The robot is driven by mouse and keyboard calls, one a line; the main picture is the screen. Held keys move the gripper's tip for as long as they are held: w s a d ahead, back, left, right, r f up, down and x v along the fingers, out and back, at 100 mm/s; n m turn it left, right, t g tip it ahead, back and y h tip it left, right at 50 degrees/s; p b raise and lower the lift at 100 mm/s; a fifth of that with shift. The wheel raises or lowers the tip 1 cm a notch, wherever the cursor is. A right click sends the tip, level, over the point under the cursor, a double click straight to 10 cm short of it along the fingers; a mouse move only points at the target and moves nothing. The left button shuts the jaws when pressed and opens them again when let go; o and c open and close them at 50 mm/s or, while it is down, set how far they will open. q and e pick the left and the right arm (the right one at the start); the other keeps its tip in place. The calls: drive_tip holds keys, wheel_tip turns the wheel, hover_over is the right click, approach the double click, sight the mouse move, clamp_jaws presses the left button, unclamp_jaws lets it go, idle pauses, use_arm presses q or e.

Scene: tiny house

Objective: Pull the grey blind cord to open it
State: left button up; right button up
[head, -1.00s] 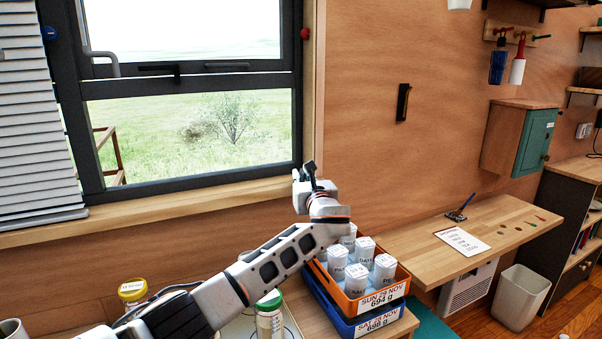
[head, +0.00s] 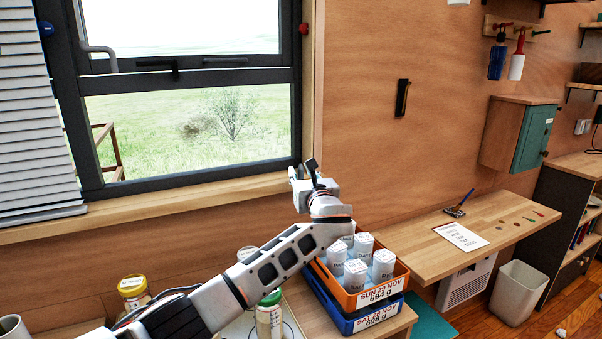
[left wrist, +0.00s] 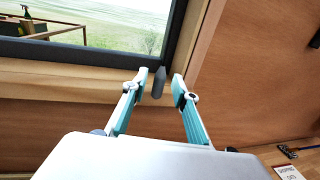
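A small dark grey pull piece (left wrist: 158,83), which looks like the end of the grey blind cord, shows in the left wrist view in front of the window's lower right corner. My left gripper (left wrist: 161,79) is open, its two teal fingers on either side of the piece with gaps visible. I cannot tell how deep between the fingertips it is. In the head view my left gripper (head: 311,168) is at the right end of the window sill, and the cord cannot be made out there. A light grey slatted blind (head: 32,125) hangs at the left. My right gripper is not in view.
The dark window frame (head: 190,180) and wooden sill (head: 150,206) lie close behind the gripper. Below the arm are an orange crate (head: 392,282) of white-lidded bottles on a blue crate (head: 362,324), and several jars. A wall shelf (head: 440,245) is to the right.

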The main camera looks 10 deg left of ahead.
use_arm(q)
drive_tip(key=v, duration=0.6)
idle(0.3)
